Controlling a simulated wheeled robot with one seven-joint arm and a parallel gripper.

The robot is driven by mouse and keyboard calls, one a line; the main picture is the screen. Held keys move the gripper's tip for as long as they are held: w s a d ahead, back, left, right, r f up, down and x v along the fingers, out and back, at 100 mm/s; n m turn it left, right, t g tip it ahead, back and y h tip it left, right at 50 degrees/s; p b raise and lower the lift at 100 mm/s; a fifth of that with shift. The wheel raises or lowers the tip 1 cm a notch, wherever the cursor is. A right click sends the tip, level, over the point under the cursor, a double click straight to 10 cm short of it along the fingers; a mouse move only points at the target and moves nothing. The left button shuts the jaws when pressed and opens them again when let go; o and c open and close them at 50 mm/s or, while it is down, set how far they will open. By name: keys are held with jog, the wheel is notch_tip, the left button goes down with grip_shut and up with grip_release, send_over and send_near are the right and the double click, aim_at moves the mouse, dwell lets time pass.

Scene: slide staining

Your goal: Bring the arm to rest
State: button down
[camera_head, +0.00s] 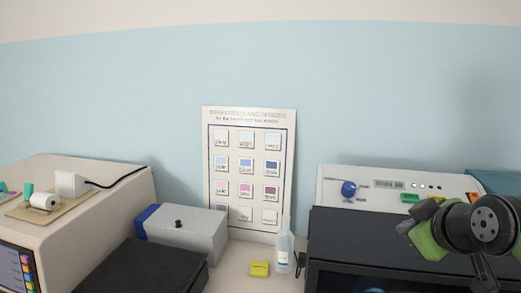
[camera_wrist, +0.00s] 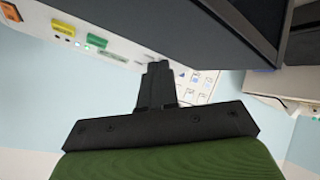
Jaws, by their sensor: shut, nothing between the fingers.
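My gripper (camera_wrist: 158,82) shows in the wrist view with its two dark fingers together and nothing held between them. Its black mount and green body fill the bottom of that view. In the head view my arm's dark joint and green part are at the right edge, in front of the white machine with the dark front; the fingertips cannot be made out there. The gripper appears raised and apart from the things around it.
A white machine (camera_head: 335,190) with a blue knob stands right. A poster (camera_head: 249,222) leans on the wall. A clear bottle (camera_head: 284,252) and yellow block (camera_head: 259,269) stand on the counter. A grey box (camera_head: 190,236), black case (camera_head: 140,270) and beige machine (camera_head: 110,185) are left.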

jog(key=s+a+f+m+g+y, duration=0.1)
jog(key=s+a+f, duration=0.2)
jog(key=a, duration=0.2)
jog(key=s+a+f+m+g, duration=0.1)
jog(key=s+a+f, duration=0.2)
jog(key=a, duration=0.3)
jog(key=s+a+f+m+g+b, duration=0.1)
jog(key=s+a+f+m+g, duration=0.1)
jog(key=s+f, duration=0.7)
jog(key=s+a+m, duration=0.1)
jog(key=s+a, duration=0.1)
jog(key=s, duration=0.1)
jog(key=shift+m+g, duration=0.3)
